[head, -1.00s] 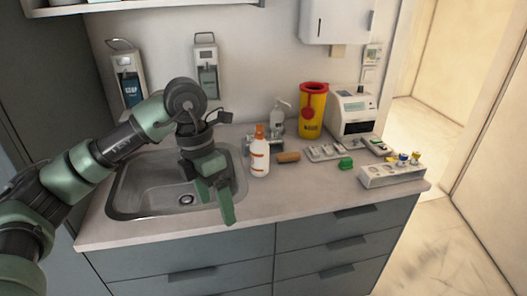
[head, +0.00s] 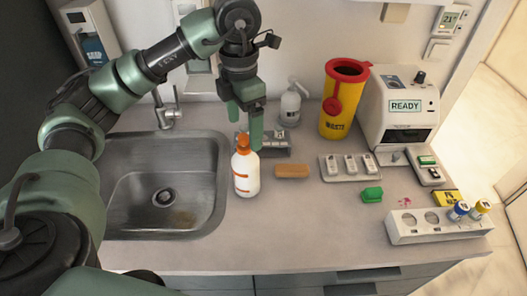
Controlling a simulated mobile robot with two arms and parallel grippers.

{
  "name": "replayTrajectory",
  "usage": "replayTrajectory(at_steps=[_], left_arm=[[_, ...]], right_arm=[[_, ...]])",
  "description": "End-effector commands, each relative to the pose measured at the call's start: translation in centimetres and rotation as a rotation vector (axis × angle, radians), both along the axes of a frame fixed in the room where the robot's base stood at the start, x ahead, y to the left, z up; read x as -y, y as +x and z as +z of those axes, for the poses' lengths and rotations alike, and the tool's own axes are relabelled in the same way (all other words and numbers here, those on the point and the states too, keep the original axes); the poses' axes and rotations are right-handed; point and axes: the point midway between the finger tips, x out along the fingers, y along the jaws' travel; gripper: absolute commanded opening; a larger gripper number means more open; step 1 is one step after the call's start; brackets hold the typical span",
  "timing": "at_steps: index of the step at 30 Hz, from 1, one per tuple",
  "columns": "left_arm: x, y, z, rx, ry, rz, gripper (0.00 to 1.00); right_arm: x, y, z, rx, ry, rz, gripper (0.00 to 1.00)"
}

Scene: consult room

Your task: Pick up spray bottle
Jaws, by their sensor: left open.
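A white bottle with an orange top and orange markings (head: 245,174) stands upright on the counter, just right of the sink. A clear bottle with a pale pump or spray head (head: 290,106) stands farther back. I cannot tell for sure which of the two is the spray bottle. My left gripper (head: 246,126) points down with its fingers apart and nothing between them. It is above and behind the white bottle, left of the clear one. One fingertip shows close beside the orange top; whether they touch is unclear. My right gripper is not in view.
The steel sink (head: 215,215) and its faucet (head: 167,110) lie at left. A yellow waste bin with red lid (head: 333,118), a white device (head: 388,115), a brown block (head: 292,171), a green object (head: 372,195) and a white rack (head: 437,230) stand right. The front counter is clear.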

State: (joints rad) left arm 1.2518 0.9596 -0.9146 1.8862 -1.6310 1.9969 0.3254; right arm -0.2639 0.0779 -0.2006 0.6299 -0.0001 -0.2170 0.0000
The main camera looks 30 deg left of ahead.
Motion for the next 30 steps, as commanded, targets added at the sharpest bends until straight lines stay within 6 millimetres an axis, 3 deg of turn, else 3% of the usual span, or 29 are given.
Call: replayTrajectory(at_steps=[7,11,14,19,22,27,28,30], left_arm=[[0.0,-0.2,-2.1,-0.003,0.001,0.000,0.86],[0.2,-0.5,-3.4,-0.005,0.002,-0.001,0.86],[0.5,-0.9,-4.9,-0.005,0.001,-0.001,0.86],[0.5,-0.9,-7.2,-0.004,0.000,0.000,0.86],[0.5,-0.9,-7.7,0.000,0.000,-0.001,0.86],[0.5,-0.8,-7.8,0.001,-0.001,-0.001,0.86],[0.5,-0.8,-7.8,0.001,-0.001,-0.001,0.83],[0.5,-0.8,-7.8,0.001,-0.001,-0.001,0.63]], right_arm=[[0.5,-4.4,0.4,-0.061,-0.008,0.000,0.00],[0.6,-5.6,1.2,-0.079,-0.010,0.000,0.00],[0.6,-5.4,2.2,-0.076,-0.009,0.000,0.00],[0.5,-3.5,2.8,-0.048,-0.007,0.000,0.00],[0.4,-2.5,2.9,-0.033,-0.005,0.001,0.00],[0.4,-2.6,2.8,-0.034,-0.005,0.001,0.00],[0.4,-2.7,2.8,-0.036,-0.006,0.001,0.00],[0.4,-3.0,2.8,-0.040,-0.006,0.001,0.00]])
